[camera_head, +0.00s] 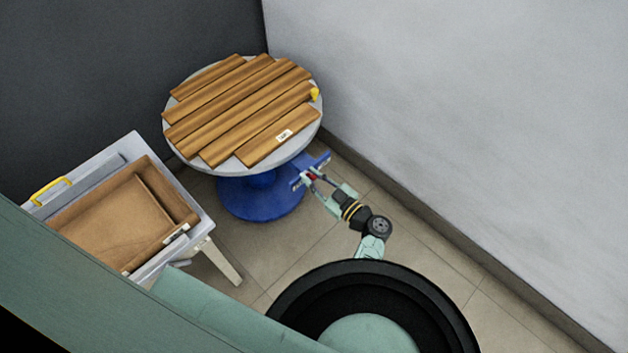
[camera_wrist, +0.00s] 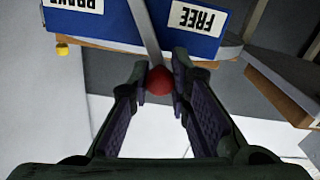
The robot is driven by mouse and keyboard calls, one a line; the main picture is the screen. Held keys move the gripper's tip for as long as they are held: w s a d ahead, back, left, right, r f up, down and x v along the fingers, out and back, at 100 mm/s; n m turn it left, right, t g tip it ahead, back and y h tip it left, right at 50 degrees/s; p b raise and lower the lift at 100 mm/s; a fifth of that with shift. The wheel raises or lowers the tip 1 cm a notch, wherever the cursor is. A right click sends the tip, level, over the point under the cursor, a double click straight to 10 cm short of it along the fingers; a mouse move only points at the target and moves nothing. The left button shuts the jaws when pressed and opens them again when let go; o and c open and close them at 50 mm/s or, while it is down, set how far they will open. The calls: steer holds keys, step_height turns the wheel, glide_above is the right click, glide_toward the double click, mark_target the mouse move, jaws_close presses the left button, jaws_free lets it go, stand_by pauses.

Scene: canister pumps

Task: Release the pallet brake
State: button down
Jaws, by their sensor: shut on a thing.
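The brake lever (camera_wrist: 146,28) is a thin grey bar with a red knob (camera_wrist: 160,80) on its end. In the wrist view it crosses a blue plate (camera_wrist: 130,38) between two upside-down white labels, one reading FREE (camera_wrist: 197,17) on the right and one partly cut off, seemingly BRAKE (camera_wrist: 75,5), on the left. My gripper (camera_wrist: 161,72) is shut on the red knob, with a finger on each side. In the head view, my gripper (camera_head: 310,176) is at the blue plate (camera_head: 311,170) below the round pallet table (camera_head: 243,169); the red knob (camera_head: 312,176) shows as a small spot.
Wooden slats (camera_head: 240,105) lie on the round table, which stands on a blue pedestal (camera_head: 262,198). A yellow piece (camera_head: 315,94) sits at its rim. A cart with a brown tray (camera_head: 120,215) stands at left. A pale wall (camera_head: 470,120) rises at right; tiled floor (camera_head: 420,255) lies between.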

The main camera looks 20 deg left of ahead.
steer(key=shift+s+f+n+b, duration=0.25)
steer(key=shift+f+n+b, duration=0.2)
steer(key=shift+b, duration=0.7)
steer(key=shift+s+a+r+n+b, duration=0.1)
steer(key=shift+r+n+b, duration=0.15)
steer(key=shift+b, duration=0.25)
steer(key=c, duration=1.5)
jaws_free()
steer(key=shift+o, duration=0.2)
steer(key=v, duration=1.2)
